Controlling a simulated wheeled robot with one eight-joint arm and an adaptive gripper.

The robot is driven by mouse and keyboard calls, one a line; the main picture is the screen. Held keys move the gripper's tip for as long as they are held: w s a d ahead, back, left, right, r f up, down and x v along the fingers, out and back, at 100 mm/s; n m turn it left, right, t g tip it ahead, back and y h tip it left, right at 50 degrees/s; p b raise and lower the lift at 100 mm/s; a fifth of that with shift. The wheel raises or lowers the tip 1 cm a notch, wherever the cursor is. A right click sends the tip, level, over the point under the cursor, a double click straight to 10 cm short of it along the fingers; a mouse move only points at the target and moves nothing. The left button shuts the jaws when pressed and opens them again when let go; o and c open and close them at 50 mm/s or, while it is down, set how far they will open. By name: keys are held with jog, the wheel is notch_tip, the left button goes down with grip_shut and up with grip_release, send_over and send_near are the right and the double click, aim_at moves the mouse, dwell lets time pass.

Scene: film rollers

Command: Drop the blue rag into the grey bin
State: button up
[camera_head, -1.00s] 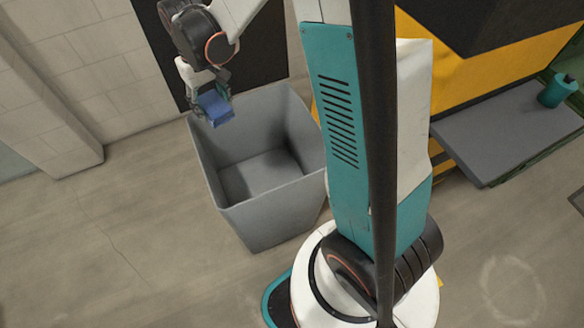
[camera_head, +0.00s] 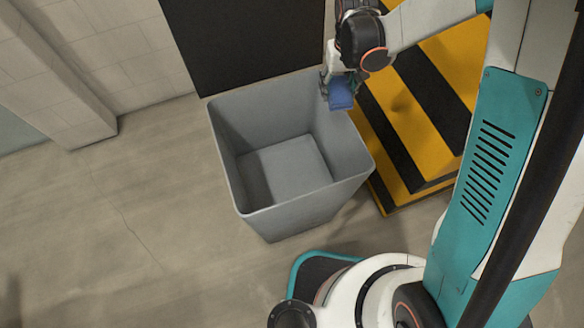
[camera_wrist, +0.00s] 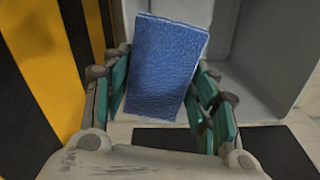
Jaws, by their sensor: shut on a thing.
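The blue rag (camera_head: 341,94) is in my gripper (camera_head: 338,82), which is shut on it. In the wrist view the rag (camera_wrist: 163,68) is a textured blue rectangle between the teal-sided fingers (camera_wrist: 160,95). The grey bin (camera_head: 240,185) is open and looks empty in the head view. My gripper and the rag are at the bin's right back rim in the head view; their exact height above it I cannot tell. Part of the bin (camera_wrist: 262,55) shows behind and to the right of the rag in the wrist view.
A yellow and black striped block (camera_head: 425,110) stands right beside the bin and close to my gripper. A black panel (camera_head: 240,40) is on the wall behind. A pale block wall (camera_head: 110,50) is at the left. The floor (camera_head: 110,220) left of the bin is clear.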

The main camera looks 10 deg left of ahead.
jog(key=s+a+f+n, duration=0.1)
jog(key=s+a+f, duration=0.1)
jog(key=a+f, duration=0.15)
jog(key=s+a+f+n+b, duration=0.1)
jog(key=a+f, duration=0.1)
jog(key=a, duration=0.3)
jog(key=s+a+f+n, duration=0.1)
jog(key=s+a+f, duration=0.15)
jog(key=a, duration=0.25)
notch_tip(320, 180, down, 6)
jog(key=b, duration=0.3)
jog(key=shift+w, duration=0.4)
jog(key=o, duration=1.1)
notch_tip(320, 180, up, 12)
